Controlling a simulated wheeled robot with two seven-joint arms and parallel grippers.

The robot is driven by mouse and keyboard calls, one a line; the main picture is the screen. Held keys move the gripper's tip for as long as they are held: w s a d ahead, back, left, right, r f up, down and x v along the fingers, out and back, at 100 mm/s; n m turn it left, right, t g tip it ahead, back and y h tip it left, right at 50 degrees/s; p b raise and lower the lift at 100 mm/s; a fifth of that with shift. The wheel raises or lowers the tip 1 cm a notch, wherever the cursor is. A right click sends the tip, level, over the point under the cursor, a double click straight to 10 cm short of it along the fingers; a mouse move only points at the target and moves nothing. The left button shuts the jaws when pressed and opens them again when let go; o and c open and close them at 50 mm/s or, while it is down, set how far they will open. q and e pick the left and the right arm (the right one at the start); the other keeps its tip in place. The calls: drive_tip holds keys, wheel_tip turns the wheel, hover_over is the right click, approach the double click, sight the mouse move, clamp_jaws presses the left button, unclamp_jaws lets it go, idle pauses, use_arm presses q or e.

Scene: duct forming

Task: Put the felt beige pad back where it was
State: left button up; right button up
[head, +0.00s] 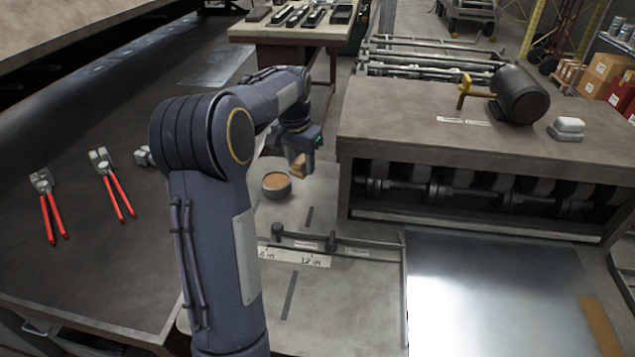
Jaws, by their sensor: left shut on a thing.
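My left arm comes up through the middle of the head view, and its gripper (299,152) is shut on a small beige-brown block, which looks like the felt pad (297,163). The pad is held above the grey work surface, just up and right of a round dark tin (276,186) with a brown-orange top or filling. Pad and tin look apart, though the exact gap is hard to judge. Part of the pad is hidden by the jaws. My right gripper is not in view.
Red-handled pliers (112,184) lie on the dark table at left. A roller machine (440,130) at right carries a motor (519,94) and a pale block (567,128). A low gauge bar (333,243) and a shiny metal sheet (490,290) are in front.

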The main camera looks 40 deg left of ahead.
sight(318, 195)
use_arm(q)
drive_tip(key=d, duration=0.1)
drive_tip(key=w+d, duration=0.1)
drive_tip(key=d+f, duration=0.1)
drive_tip(key=shift+w+d+f, duration=0.1)
drive_tip(key=shift+w+d, duration=0.1)
drive_tip(key=shift+w, duration=0.2)
wheel_tip(318, 195, down, 5)
drive_tip(key=shift+w+d+f+p, duration=0.1)
drive_tip(key=shift+f+p, duration=0.25)
drive_tip(key=shift+f, duration=0.05)
drive_tip(key=shift+f, duration=0.1)
drive_tip(key=shift+f, duration=0.15)
drive_tip(key=o, duration=0.9)
drive_tip(key=shift+o, duration=0.2)
